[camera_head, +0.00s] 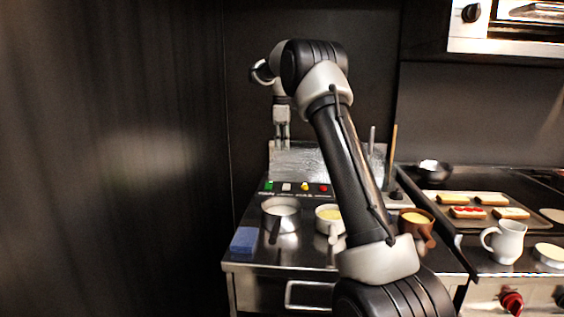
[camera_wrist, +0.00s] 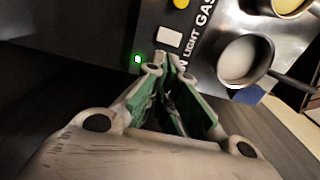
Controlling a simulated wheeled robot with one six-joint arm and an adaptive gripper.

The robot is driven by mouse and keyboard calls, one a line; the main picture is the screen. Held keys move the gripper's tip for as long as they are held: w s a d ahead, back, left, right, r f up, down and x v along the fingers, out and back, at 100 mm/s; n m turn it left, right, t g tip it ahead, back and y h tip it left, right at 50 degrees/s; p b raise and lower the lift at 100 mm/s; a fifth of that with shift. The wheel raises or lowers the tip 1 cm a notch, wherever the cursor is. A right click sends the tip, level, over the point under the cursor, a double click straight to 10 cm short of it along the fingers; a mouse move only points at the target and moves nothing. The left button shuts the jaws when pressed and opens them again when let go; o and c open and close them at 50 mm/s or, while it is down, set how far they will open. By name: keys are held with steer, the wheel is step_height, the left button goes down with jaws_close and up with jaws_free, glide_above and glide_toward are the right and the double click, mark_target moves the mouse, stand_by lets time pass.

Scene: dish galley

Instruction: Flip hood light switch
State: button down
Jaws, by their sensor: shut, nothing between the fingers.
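The control panel (camera_head: 296,194) stands at the back of the steel counter, with a green, a white, a yellow and a red control in a row. In the wrist view the white square switch (camera_wrist: 170,37) sits by lettering that reads "LIGHT", and a small green light (camera_wrist: 138,59) glows beside it. My gripper (camera_head: 282,143) points down above the panel in the head view. In the wrist view its fingertips (camera_wrist: 170,68) are together and empty, close to the white switch and green light. I cannot tell whether they touch the panel.
Pots with pale contents (camera_head: 281,214) stand in front of the panel. A blue sponge (camera_head: 244,240) lies at the counter's left. A brown pot (camera_head: 416,222), a white mug (camera_head: 505,242) and a tray of toasts (camera_head: 452,199) are to the right. A dark wall (camera_head: 110,160) is on the left.

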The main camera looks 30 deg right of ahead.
mark_target(282, 189)
step_height(282, 189, down, 13)
stand_by(0.3)
steer(key=shift+f, duration=0.4)
stand_by(0.3)
steer(key=shift+s+a+r, duration=0.35)
steer(key=shift+s+a, duration=0.05)
steer(key=shift+s, duration=0.15)
